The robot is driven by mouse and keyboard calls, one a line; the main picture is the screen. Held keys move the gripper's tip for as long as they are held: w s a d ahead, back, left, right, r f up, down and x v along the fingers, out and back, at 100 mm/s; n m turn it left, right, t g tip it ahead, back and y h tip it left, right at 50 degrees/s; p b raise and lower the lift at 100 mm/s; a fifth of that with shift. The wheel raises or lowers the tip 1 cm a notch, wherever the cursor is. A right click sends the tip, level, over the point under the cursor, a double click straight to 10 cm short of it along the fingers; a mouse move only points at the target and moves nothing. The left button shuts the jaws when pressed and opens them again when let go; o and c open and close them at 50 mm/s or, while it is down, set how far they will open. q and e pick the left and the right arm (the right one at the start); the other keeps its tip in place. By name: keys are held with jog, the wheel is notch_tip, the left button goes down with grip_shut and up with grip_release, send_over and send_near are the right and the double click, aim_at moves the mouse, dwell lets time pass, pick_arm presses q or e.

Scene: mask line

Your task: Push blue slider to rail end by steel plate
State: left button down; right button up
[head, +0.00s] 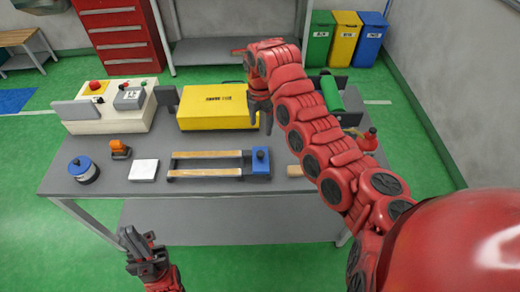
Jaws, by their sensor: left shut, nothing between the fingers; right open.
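The blue slider (261,160) sits at the right end of a two-bar rail (205,173) on the grey table. The rail has wooden-coloured tops and dark ends. A pale square plate (144,170), possibly the steel plate, lies flat just left of the rail's left end, apart from it. My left gripper (140,243) is shut and empty, low in front of the table's front edge, well short of the rail. My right gripper (260,118) is open with fingers pointing down, in front of the yellow box's right end and behind the slider in the picture.
A yellow box (215,107) and a beige control box (112,105) stand behind. A blue-topped round can (83,170) and an orange item (120,149) are at left. My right arm hides part of the table's right side, where a green roller (331,95) and red bottle (369,138) show.

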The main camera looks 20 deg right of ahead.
aim_at(260, 153)
notch_tip(260, 153, down, 13)
jog(key=p, duration=0.3)
jog(key=shift+a+r, duration=0.1)
jog(key=shift+f, duration=0.6)
grip_shut()
jog(key=shift+p, duration=0.3)
dwell(0.4)
